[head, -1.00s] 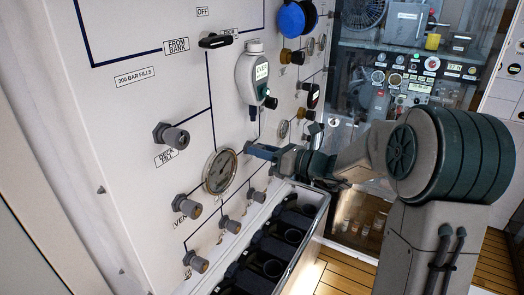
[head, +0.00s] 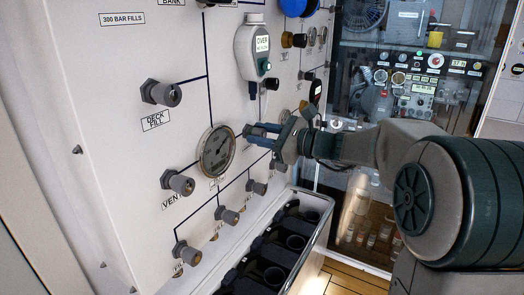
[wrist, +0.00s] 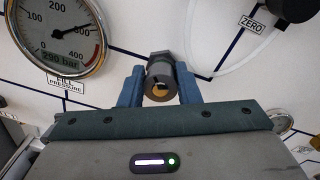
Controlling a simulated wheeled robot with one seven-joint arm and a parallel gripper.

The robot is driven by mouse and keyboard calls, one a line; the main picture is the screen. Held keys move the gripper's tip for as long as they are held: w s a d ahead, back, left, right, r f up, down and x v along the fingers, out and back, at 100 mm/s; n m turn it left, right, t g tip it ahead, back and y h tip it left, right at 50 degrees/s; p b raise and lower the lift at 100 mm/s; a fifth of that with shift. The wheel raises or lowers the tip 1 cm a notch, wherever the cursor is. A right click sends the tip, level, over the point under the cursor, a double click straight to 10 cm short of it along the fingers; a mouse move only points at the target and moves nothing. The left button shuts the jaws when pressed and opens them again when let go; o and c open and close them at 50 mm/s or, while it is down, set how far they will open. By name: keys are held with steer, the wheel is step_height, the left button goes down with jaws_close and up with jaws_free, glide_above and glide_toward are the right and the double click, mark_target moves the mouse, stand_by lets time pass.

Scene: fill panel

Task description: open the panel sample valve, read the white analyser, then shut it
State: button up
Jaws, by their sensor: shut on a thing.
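My gripper (head: 259,133) is at the panel, just right of the round pressure gauge. In the wrist view its two blue fingers (wrist: 159,82) are closed on either side of a grey valve knob (wrist: 158,68) with a brass-coloured centre. I take this as the sample valve; its label is not visible. In the head view my fingers hide most of it. The white analyser (head: 243,45) hangs on the panel above my gripper. Its lit display (head: 262,45) reads OVER, with a smaller line below that seems to end in FLOW.
The fill pressure gauge (wrist: 62,32) reads 290 bar, left of the knob. Other grey knobs, such as the deck fill one (head: 162,93), stick out of the panel. A trough (head: 312,203) with dark cylindrical holders lies below my arm. A glass-fronted cabinet stands at the back right.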

steer(key=n+b, duration=0.2)
steer(key=b, duration=0.1)
steer(key=n+b, duration=0.2)
steer(key=b, duration=0.1)
steer(key=shift+f+b, duration=0.35)
steer(key=shift+f, duration=0.05)
steer(key=n+b, duration=0.3)
steer(key=b, duration=0.1)
steer(key=shift+r, duration=0.2)
steer(key=shift+n, duration=0.3)
steer(key=shift+r+b, duration=0.15)
steer(key=shift+b, duration=0.25)
steer(key=o, duration=1)
steer(key=shift+c, duration=0.2)
steer(key=v, duration=1.4)
steer(key=shift+s+a, duration=0.2)
steer(key=shift+s, duration=0.05)
